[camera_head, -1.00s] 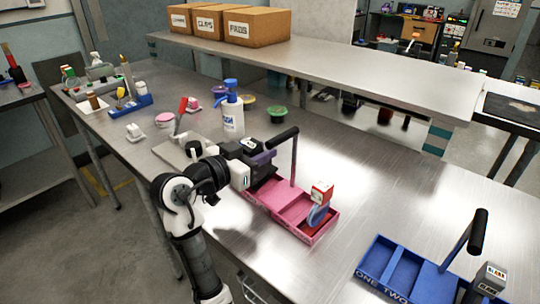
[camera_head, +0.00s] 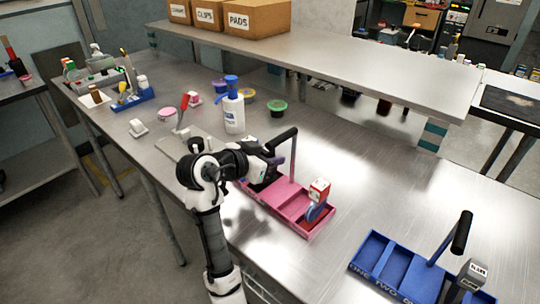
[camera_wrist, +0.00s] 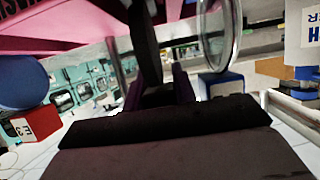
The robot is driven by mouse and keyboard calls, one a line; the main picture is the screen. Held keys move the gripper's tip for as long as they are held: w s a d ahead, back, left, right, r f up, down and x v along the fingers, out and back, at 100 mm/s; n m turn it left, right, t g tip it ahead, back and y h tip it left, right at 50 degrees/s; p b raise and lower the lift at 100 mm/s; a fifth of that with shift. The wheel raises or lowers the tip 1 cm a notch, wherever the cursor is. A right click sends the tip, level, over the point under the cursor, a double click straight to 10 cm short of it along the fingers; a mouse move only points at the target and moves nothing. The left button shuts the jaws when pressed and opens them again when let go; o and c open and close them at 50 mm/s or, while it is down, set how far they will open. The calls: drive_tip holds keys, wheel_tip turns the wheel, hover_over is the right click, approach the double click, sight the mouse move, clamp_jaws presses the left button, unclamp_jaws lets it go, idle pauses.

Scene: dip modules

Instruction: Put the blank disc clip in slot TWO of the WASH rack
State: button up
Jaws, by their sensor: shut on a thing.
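The pink rack (camera_head: 312,229), which carries upside-down lettering that looks like WASH in the wrist view (camera_wrist: 60,22), stands mid-table. My gripper (camera_head: 270,167) is at its left end, beside the black handle (camera_head: 283,139). In the wrist view, the dark jaws with purple sides (camera_wrist: 157,88) are shut, and a clear disc (camera_wrist: 237,38) shows close by, edge-on. It appears to be the blank disc clip in my grip; the grasp itself is hidden. A red-tagged clip (camera_head: 319,190) with a blue disc stands in the rack's right end; its tag also shows in the wrist view (camera_wrist: 35,123).
A blue rack (camera_head: 372,250) marked ONE and TWO, with a grey-tagged clip (camera_head: 472,273), stands at the right. The pump bottle (camera_head: 233,115) and a green-rimmed tub (camera_head: 277,107) stand behind my gripper. Table between the racks is clear.

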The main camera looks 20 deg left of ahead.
drive_tip(key=shift+f, duration=0.15)
drive_tip(key=o, duration=0.7)
